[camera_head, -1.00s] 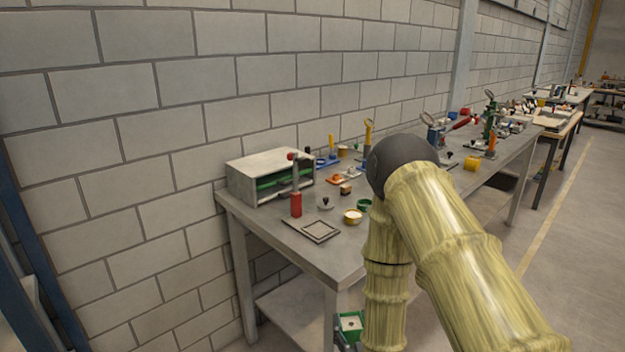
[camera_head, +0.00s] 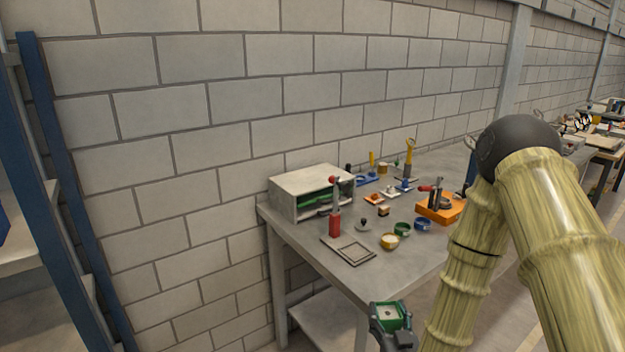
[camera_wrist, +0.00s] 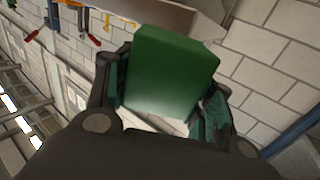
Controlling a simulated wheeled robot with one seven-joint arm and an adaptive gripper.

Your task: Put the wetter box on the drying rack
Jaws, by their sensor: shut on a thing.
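My gripper (camera_head: 392,322) is low in the head view, in front of the workbench, shut on a small green box (camera_head: 388,314). The box has a pale patch on its upper face, and its wetness cannot be judged. In the wrist view the green box (camera_wrist: 172,72) sits between the two fingers and hides what lies behind it. A blue-posted shelf unit (camera_head: 62,190) stands at the left edge; whether it is the drying rack I cannot tell. No second green box like the held one stands out.
A grey workbench (camera_head: 345,290) runs along the block wall, with a grey open-fronted case (camera_head: 290,190), a red-handled tool (camera_head: 334,215), a square frame (camera_head: 348,249) and small cups on it. Open wall lies between the bench and the shelf unit.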

